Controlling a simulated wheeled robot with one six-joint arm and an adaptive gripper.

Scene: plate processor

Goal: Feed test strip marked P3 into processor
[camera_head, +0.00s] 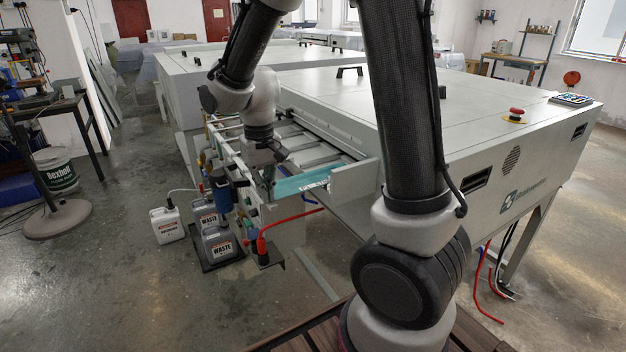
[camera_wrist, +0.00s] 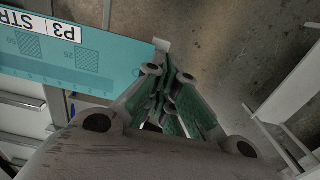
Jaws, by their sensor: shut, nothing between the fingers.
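The teal test strip (camera_wrist: 75,60) has a white label reading "P3 STR…", cut off by the picture's edge, plus printed hatched squares and a scale. In the head view the strip (camera_head: 302,180) lies at the infeed of the near processor (camera_head: 460,120). My gripper (camera_wrist: 170,74) is shut and empty, just beside the strip's end in the wrist view. I cannot tell whether it touches the strip. In the head view my gripper (camera_head: 268,183) is at the strip's left end, its fingertips small and partly hidden.
A red pipe (camera_head: 285,222) and a blue filter (camera_head: 221,192) are below the infeed. Waste containers (camera_head: 219,244) and a white canister (camera_head: 167,224) stand on the floor at left. A red emergency button (camera_head: 516,113) is on the processor's top. The floor at lower left is clear.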

